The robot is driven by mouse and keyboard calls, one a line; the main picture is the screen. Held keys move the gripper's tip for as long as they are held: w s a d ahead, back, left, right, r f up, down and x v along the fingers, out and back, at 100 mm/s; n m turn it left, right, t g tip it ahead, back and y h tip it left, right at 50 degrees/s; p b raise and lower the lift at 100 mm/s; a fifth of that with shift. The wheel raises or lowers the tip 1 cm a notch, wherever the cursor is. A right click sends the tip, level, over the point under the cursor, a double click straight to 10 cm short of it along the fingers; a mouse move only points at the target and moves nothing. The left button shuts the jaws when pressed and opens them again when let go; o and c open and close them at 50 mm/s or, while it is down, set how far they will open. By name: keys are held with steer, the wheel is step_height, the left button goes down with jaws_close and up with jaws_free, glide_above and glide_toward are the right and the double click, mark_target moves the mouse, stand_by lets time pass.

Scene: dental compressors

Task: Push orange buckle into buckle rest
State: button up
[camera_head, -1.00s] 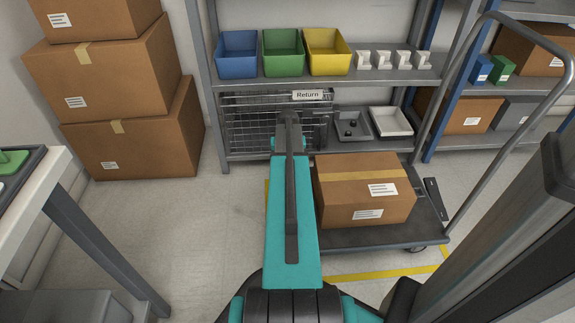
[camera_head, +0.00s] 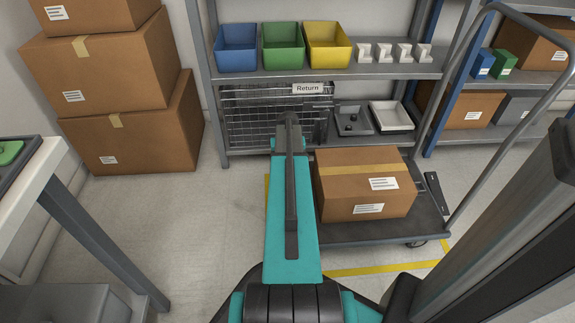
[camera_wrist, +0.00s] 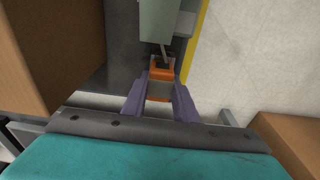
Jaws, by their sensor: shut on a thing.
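In the wrist view, my gripper (camera_wrist: 161,86) has its two purple fingers shut on the orange buckle (camera_wrist: 161,73). The buckle lies between the fingertips, with a dark opening on its upper face. A thin grey strip or rod runs from it toward a pale grey-green housing (camera_wrist: 162,22) at the top of the view. Whether the buckle touches the housing, I cannot tell. I cannot make out the buckle rest for certain in either view. In the head view, my own arm hides the gripper and the buckle.
A cardboard box (camera_head: 362,197) sits on a grey cart (camera_head: 385,231) right of my arm. A shelf rack ahead holds blue (camera_head: 236,50), green (camera_head: 283,48) and yellow (camera_head: 327,46) bins above a wire basket (camera_head: 255,118). Stacked boxes and a white table (camera_head: 38,180) stand left; floor between is clear.

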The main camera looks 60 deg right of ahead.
steer(key=o, duration=1.2)
steer(key=shift+c, duration=0.2)
steer(key=shift+r, duration=0.15)
step_height(320, 180, up, 14)
steer(key=s+a+p, duration=0.1)
steer(key=p, duration=0.4)
steer(key=shift+a+f, duration=0.2)
steer(key=shift+f, duration=0.05)
